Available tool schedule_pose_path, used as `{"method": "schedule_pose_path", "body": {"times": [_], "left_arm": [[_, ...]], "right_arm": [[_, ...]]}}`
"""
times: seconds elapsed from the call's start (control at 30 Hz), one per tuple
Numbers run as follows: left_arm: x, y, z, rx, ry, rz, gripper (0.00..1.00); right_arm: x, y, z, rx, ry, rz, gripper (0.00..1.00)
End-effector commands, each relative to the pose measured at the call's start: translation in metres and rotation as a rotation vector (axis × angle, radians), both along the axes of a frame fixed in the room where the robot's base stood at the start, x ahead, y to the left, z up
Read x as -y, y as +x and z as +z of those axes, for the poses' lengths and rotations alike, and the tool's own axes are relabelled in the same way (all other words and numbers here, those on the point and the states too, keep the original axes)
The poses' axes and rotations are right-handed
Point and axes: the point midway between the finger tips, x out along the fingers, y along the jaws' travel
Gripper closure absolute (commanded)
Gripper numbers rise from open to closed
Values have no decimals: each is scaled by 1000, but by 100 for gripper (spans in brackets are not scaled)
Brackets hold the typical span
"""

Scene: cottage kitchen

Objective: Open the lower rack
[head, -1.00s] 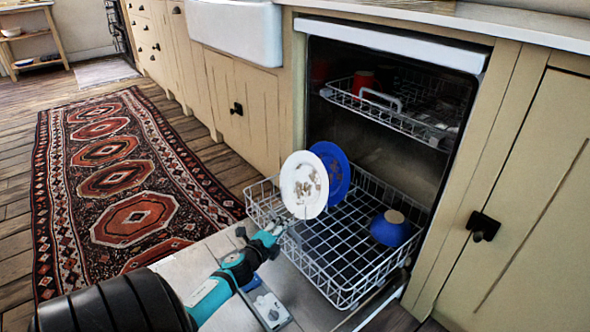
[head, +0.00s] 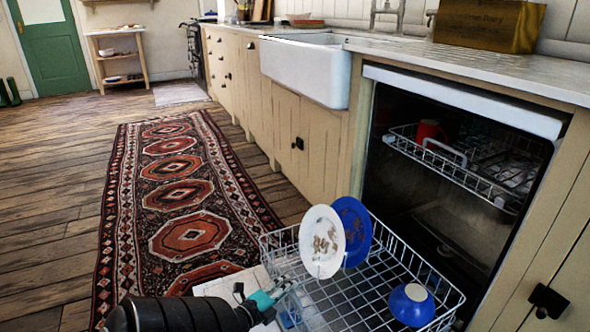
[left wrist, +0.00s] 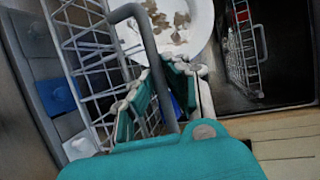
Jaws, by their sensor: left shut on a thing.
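The lower rack (head: 435,271) is a white wire basket, pulled out in front of the open dishwasher. It holds a white plate with brown stains (head: 321,242), a blue plate (head: 352,230) and a blue bowl (head: 411,306). My left gripper (head: 283,288) is at the rack's front side, below the white plate. In the left wrist view its teal fingers (left wrist: 160,100) are shut around a grey curved handle bar (left wrist: 148,48) at the rack's front. The rack's near front corner is cut off by the head view's lower edge. My right gripper is not in view.
The upper rack (head: 475,175), with a red mug (head: 430,131), sits inside the dishwasher. A patterned rug (head: 180,215) lies on the open floor to the left. Cabinets and a white sink (head: 305,72) line the wall.

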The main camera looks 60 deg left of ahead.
Motion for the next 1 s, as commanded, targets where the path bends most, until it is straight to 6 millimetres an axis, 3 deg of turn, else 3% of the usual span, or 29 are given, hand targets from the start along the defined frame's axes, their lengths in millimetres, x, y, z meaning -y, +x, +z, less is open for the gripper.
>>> {"method": "schedule_pose_path", "body": {"times": [0.5, 0.53, 0.6, 0.87, 1.0], "left_arm": [[1, -6, -3, -2, -6, -2, 100], [1, -6, -3, -2, -6, -1, 88], [1, -6, -3, -2, -6, -2, 79], [0, -6, -1, 0, -2, -1, 78], [4, -16, 0, -2, -3, 0, 78]], "right_arm": [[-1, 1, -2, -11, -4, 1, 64], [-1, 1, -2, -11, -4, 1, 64], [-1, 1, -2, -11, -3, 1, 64], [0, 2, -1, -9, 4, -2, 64], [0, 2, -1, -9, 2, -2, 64]]}}
